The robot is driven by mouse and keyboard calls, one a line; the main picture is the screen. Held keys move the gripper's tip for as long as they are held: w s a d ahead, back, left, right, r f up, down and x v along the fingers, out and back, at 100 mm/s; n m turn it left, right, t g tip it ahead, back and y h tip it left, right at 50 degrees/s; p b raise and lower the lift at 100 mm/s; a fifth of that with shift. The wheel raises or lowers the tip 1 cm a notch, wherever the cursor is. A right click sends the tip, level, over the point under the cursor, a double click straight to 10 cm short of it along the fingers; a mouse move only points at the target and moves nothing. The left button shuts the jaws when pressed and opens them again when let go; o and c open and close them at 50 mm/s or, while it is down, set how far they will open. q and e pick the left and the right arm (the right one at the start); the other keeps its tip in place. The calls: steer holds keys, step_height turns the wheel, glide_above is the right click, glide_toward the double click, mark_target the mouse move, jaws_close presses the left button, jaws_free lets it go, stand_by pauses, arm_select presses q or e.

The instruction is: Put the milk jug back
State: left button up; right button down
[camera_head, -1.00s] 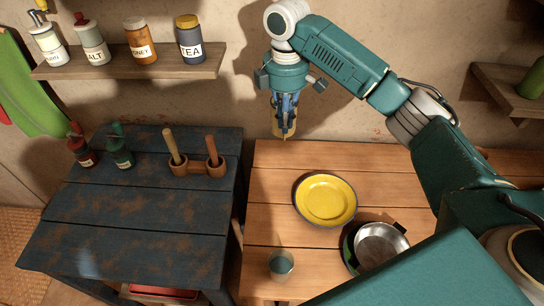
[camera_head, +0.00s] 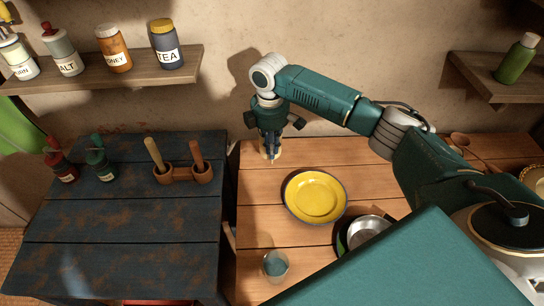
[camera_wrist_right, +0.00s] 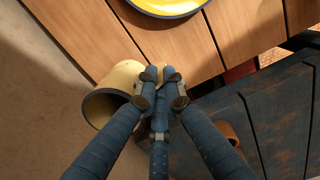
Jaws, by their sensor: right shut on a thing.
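My right gripper (camera_head: 270,152) is shut on the milk jug (camera_head: 276,152), which is cream-coloured and mostly hidden behind the fingers in the head view. In the right wrist view the jug (camera_wrist_right: 98,106) shows its round body and open mouth beside the blue-wrapped fingers of the gripper (camera_wrist_right: 158,88). The fingers are closed at the side of the jug. Jug and gripper are at the back left corner of the wooden table (camera_head: 262,222), near the wall. I cannot tell whether the jug touches the tabletop. My left gripper is out of view.
A yellow plate (camera_head: 316,197), a metal pan (camera_head: 368,229) and a glass (camera_head: 275,264) stand on the wooden table. A shelf (camera_head: 100,72) carries labelled jars.

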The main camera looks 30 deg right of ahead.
mark_target(272, 162)
steer(key=shift+f, duration=0.25)
step_height(272, 162, down, 3)
steer(key=shift+f+p, duration=0.2)
steer(key=shift+p, duration=0.1)
steer(key=shift+f, duration=0.4)
steer(key=c, duration=1.9)
jaws_free()
steer(key=shift+o, duration=0.2)
steer(key=r+b, duration=0.2)
steer(key=r, duration=1)
steer(key=shift+a+r, duration=0.1)
steer(key=shift+a, duration=0.1)
